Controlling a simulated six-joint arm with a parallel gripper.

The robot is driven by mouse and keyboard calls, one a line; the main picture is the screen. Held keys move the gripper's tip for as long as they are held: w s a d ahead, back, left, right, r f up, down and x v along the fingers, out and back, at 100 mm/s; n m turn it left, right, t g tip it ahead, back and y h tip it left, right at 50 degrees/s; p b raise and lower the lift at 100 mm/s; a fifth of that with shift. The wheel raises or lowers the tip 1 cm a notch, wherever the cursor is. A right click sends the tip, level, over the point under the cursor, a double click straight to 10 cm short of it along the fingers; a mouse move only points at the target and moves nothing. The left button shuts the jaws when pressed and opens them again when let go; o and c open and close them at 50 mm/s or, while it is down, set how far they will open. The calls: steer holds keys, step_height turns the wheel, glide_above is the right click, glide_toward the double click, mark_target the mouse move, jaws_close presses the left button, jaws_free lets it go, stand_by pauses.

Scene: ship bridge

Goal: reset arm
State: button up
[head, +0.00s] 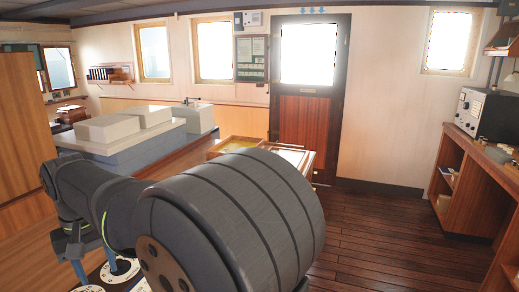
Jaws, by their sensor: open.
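My arm fills the lower middle of the head view, with a large dark grey rounded link nearest the camera. Slimmer dark links with green bands run left from it and bend down at the lower left. The task names no other object.
A grey-topped console (140,152) with pale boxes (108,128) stands behind my arm. A wooden counter (487,150) with a grey instrument (478,112) lines the right. A wooden door (311,124) is at the back. The plank floor (385,235) is clear right of my arm.

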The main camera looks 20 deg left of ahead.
step_height(320, 180, down, 15)
steer(key=shift+r, duration=0.1)
steer(key=n, duration=0.8)
steer(key=shift+r, duration=0.1)
step_height(320, 180, up, 11)
stand_by(0.4)
